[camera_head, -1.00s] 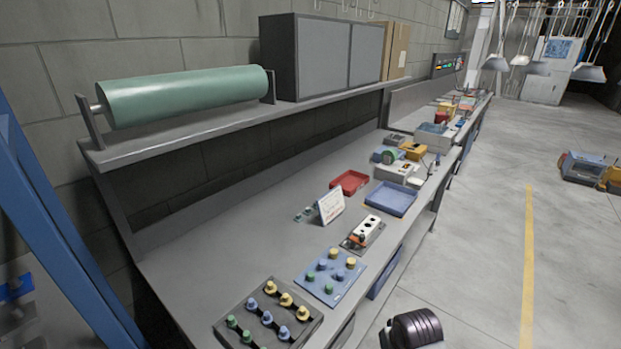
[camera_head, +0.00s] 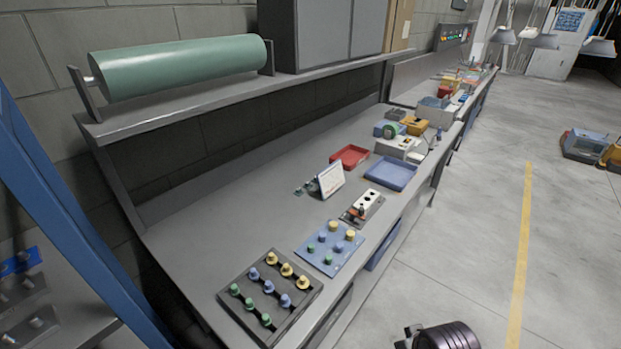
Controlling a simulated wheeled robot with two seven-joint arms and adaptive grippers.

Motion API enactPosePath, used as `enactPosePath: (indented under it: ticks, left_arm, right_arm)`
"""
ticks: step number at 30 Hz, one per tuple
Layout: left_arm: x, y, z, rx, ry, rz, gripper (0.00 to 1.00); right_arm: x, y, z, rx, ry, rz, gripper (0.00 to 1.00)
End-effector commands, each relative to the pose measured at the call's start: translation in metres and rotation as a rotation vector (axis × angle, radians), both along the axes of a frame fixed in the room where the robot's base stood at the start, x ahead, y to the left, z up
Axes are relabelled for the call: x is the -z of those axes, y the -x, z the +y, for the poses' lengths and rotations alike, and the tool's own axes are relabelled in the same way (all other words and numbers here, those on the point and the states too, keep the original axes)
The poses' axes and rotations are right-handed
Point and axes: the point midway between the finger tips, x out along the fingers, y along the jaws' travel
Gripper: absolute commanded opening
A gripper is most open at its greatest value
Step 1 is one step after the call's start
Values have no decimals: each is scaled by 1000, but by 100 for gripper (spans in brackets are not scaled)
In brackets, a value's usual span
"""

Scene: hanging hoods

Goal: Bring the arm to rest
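Neither gripper's fingers show in the head view. A dark ribbed cylindrical part at the bottom edge, right of the workbench (camera_head: 215,215), looks like a piece of my own arm. It is cut off by the frame and hangs in front of the floor, apart from the bench in the picture. Whether anything is held cannot be seen.
A dark tray (camera_head: 236,291) with coloured knobs, a blue board (camera_head: 322,258), a white sign (camera_head: 331,179), a red tray (camera_head: 349,157) and a blue tray (camera_head: 391,172) stand on the bench. A green roll (camera_head: 180,66) lies above the shelf. Floor at right is largely clear.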

Motion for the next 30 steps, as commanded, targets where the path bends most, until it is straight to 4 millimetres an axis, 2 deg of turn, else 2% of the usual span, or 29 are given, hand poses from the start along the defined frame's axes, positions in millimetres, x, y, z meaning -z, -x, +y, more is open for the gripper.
enactPosePath:
  ticks: [2, 8, 17, 23, 30]
  left_arm:
    - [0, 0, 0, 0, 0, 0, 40]
    - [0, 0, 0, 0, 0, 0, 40]
    - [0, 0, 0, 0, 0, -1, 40]
    - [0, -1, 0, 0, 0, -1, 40]
    - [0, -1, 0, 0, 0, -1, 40]
  right_arm:
    - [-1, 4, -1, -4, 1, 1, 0]
    - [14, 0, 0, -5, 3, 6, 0]
    - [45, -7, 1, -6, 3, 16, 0]
    - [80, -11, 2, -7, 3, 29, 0]
    - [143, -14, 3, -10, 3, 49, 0]
